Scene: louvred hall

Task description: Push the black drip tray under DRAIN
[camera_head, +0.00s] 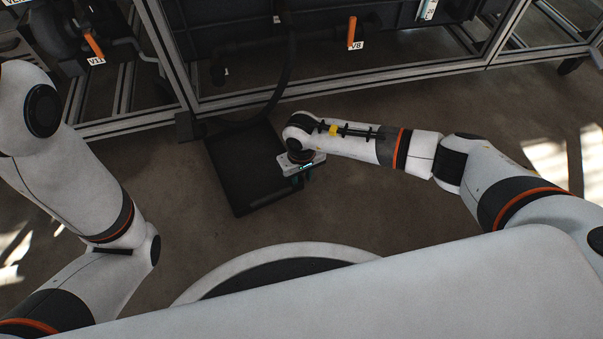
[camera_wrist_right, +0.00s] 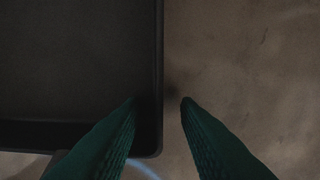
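The black drip tray (camera_head: 240,165) lies flat on the floor in front of the metal frame, its far end close to the frame's lower rail. It also fills the left half of the right wrist view (camera_wrist_right: 75,65). My right gripper (camera_head: 303,176) hangs at the tray's right edge. In the right wrist view its green fingers (camera_wrist_right: 160,101) are apart, the left one over the tray's near right corner and the right one over bare floor; whether they touch the tray I cannot tell. No readable DRAIN label shows. My left arm shows, but its gripper does not.
An orange valve handle tagged V8 (camera_head: 352,32) is on the frame, and another orange handle (camera_head: 94,46) is at upper left. A dark hose (camera_head: 286,80) curves down toward the tray's far end. The frame's bottom rail (camera_head: 350,85) crosses behind. Floor right of the tray is clear.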

